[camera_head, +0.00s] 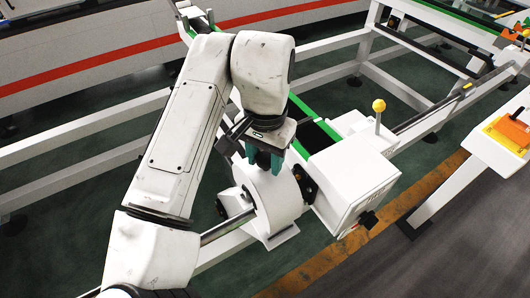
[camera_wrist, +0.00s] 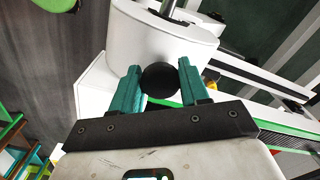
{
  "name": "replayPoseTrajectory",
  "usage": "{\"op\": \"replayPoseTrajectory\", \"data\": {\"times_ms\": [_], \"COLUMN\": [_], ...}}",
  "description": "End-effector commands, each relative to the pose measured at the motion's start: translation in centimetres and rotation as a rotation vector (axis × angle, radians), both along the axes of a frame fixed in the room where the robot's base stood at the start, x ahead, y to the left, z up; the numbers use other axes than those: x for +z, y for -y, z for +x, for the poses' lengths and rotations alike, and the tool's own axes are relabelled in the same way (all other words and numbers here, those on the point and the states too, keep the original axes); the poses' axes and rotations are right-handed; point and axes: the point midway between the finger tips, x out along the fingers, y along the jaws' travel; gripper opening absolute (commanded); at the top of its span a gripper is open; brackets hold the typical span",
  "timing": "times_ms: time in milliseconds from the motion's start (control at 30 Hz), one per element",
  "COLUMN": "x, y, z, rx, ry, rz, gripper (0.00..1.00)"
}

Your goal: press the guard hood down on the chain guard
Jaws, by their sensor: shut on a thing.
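My gripper (camera_head: 265,160) points down over a white rounded hood (camera_head: 272,198), which I take to be the guard hood. In the wrist view, its two teal fingers stand on either side of a black ball knob (camera_wrist: 160,78), shut on it. The white curved hood (camera_wrist: 150,42) lies just beyond the knob. The hood sits around the line of a metal shaft (camera_head: 228,228), next to a white housing. I cannot pick out the chain guard apart from the hood, nor tell whether the hood is fully seated.
A white boxy housing (camera_head: 352,182) stands right of the hood, with a yellow-knobbed lever (camera_head: 379,106) behind it. White frame rails run behind and left. An orange part (camera_head: 508,133) lies on a white bench at right. Dark floor is free at the front right.

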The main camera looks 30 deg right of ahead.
Motion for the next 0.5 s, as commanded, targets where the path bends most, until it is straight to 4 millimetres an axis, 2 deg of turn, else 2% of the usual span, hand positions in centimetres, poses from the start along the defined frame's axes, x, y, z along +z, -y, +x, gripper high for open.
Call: {"op": "replayPoseTrajectory", "data": {"times_ms": [500], "x": [-3.8], "y": [0.0], "z": [0.0], "rx": [0.001], "ry": [0.0], "rz": [-0.001], "gripper": [0.0]}}
